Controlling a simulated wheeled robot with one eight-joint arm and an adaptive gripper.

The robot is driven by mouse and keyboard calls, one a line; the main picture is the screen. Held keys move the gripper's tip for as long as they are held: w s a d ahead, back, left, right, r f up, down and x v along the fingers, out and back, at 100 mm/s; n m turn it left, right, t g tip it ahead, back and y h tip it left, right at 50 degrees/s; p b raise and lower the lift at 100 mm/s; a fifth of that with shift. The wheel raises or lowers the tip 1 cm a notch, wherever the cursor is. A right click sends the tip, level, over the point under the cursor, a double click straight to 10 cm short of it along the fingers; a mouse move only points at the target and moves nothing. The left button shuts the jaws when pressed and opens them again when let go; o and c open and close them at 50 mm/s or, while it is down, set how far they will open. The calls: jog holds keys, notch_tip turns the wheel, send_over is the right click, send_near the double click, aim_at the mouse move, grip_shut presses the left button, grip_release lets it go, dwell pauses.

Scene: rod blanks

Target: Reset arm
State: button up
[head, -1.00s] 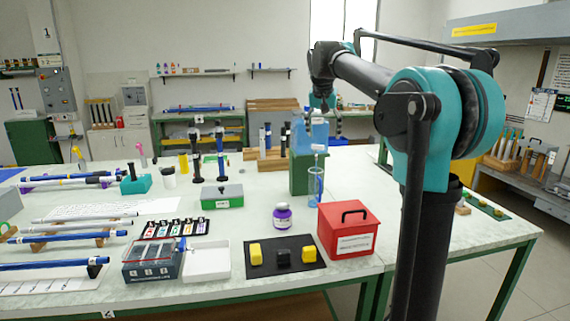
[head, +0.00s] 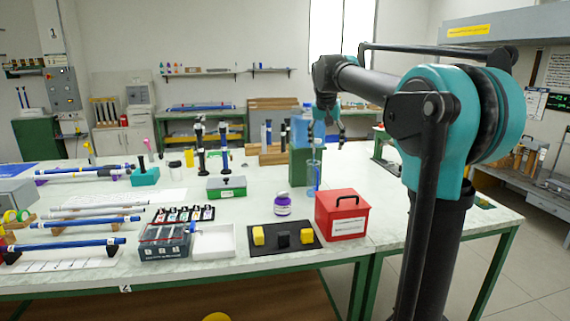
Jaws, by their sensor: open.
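My gripper (head: 328,138) hangs from the end of my teal and black arm at the centre right. Its dark fingers are spread apart, with nothing seen between them. It is above the far part of the white table (head: 375,215), beside and partly in front of a blue container on a green block (head: 300,168). I cannot tell the exact gap between them.
A clear blue cylinder (head: 313,178) stands by the green block. A red box (head: 342,214), a purple-labelled jar (head: 283,204) and a black mat (head: 268,241) with small blocks lie nearer. Blue rods (head: 65,248) rest at left. The table's right part is mostly clear.

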jog(key=s+d+f+n, duration=0.1)
jog(key=s+d+f, duration=0.1)
jog(key=s+f, duration=1.5)
jog(key=s+d+f+n+y, duration=0.1)
jog(key=s+d+f+n, duration=0.1)
jog(key=s+f, duration=1.5)
notch_tip(320, 180, down, 2)
jog(key=shift+d, duration=0.5)
